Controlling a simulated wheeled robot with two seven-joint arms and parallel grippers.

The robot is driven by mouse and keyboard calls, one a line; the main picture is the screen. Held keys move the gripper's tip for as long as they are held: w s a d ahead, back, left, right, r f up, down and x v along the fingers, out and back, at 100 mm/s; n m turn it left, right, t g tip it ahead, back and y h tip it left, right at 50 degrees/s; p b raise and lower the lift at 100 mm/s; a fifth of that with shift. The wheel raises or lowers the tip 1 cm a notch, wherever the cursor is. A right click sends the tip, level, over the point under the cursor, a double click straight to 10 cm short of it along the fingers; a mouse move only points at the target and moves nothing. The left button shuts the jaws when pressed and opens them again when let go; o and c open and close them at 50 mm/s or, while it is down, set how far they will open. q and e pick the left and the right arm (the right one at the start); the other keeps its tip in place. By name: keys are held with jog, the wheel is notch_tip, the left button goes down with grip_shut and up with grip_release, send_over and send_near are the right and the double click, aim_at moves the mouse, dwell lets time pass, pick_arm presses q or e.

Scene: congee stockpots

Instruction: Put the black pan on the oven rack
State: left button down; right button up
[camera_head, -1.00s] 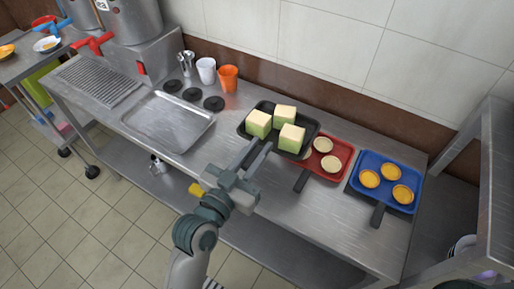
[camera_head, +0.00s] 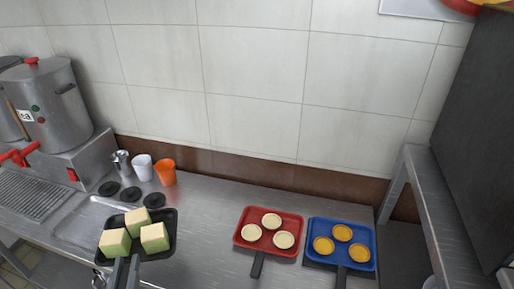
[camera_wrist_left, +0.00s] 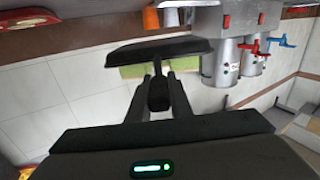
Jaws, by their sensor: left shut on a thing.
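The black pan (camera_head: 172,238) is at the lower left of the head view, with several pale yellow-green blocks (camera_head: 154,236) on it. My left gripper (camera_head: 126,270) is at the bottom edge of that view, shut on the pan's handle. In the left wrist view the pan (camera_wrist_left: 150,50) shows edge-on, and its handle sits between the two fingers (camera_wrist_left: 158,92). The pan appears raised off the counter. My right gripper is not in view. I cannot make out an oven rack for certain.
A red pan (camera_head: 241,240) and a blue pan (camera_head: 366,251) with round pieces stand on the steel counter (camera_head: 205,230). Cups (camera_head: 165,172) and dark discs are behind the black pan. A steel shelf (camera_head: 440,225) and a tall dark unit (camera_head: 478,120) stand at the right.

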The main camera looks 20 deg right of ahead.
pick_arm(q)
jog(key=s+a+n+y, duration=0.1)
jog(key=s+a+y, duration=0.1)
jog(key=a, duration=0.5)
jog(key=shift+s+a+r+n+y, duration=0.2)
jog(key=shift+s+n+y, duration=0.15)
jog(key=shift+y, duration=0.25)
jog(key=shift+w, duration=0.1)
